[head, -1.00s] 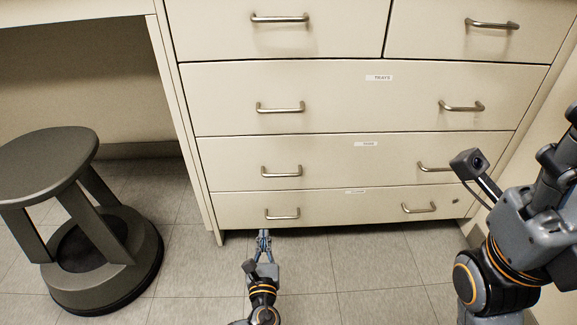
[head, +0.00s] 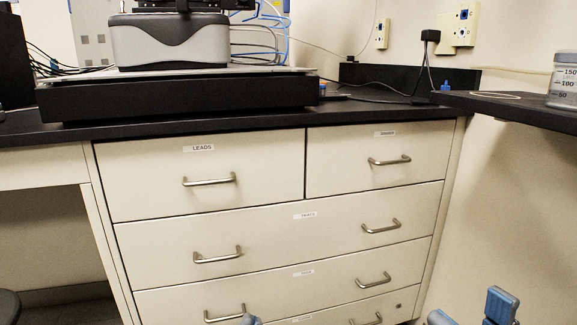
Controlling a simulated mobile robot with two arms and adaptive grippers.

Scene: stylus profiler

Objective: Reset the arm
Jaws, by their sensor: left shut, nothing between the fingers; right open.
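The tip of my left gripper (head: 250,319) just shows at the bottom edge in the head view, in front of the lower drawers; it is shut and empty. My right gripper (head: 470,312) is at the bottom right with its two blue fingers apart; it is open, with nothing visible between them. The instrument (head: 168,40), with a grey and white body and black parts on top, stands on a thick black slab (head: 180,97) on the counter. Its upper part is cut off by the top edge. Both my arms are mostly out of view.
The cream drawer cabinet (head: 118,200) has all visible drawers shut, with metal handles. The black counter (head: 45,130) runs above it. A side shelf (head: 520,108) at the right holds a graduated beaker (head: 563,80). Cables run behind the slab. A stool's edge (head: 8,306) shows at the lower left.

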